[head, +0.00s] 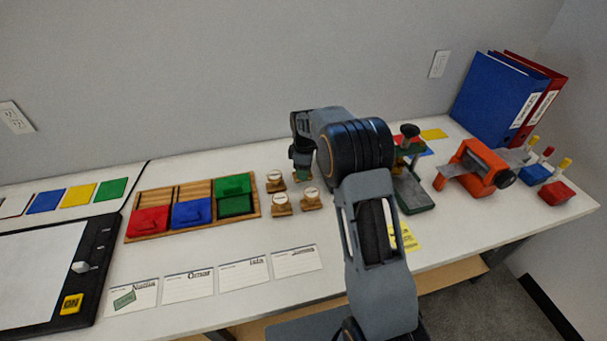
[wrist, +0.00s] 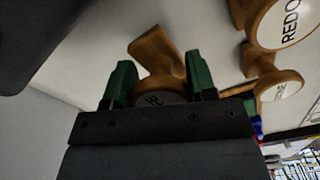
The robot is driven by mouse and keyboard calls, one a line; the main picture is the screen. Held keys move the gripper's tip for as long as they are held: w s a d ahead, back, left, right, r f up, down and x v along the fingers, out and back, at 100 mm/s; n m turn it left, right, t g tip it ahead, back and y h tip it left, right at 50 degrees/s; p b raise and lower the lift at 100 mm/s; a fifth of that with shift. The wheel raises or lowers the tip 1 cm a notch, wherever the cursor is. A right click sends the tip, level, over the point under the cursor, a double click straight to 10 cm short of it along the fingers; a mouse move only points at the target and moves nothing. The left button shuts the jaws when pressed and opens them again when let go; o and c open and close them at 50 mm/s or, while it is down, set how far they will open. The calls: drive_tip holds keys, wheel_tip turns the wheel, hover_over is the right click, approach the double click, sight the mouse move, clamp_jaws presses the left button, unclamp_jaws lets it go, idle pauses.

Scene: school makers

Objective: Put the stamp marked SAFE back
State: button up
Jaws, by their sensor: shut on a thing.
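In the wrist view my gripper (wrist: 160,85) has its two green fingers shut on a wooden stamp (wrist: 152,48). The round label on its top is mostly hidden by the gripper and I cannot read it. In the head view my gripper (head: 302,176) is at the back right of the small stamp group, low over the table. Three wooden stamps with round white tops show there: one at the back left (head: 275,182), one in front (head: 281,205) and one at the right (head: 311,200). In the wrist view one nearby stamp reads REDO (wrist: 285,22); another stamp (wrist: 280,90) is unreadable.
A wooden tray (head: 130,232) with red, blue and green blocks lies left of the stamps. Several name cards (head: 245,273) lie in front. A green press (head: 412,190) and an orange device (head: 480,165) stand right. Some table between stamps and cards is clear.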

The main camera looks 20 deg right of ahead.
drive_tip(key=shift+f, duration=1.25)
drive_tip(key=shift+f, duration=0.2)
drive_tip(key=o, duration=0.9)
drive_tip(key=shift+o, duration=0.2)
drive_tip(key=shift+r, duration=0.1)
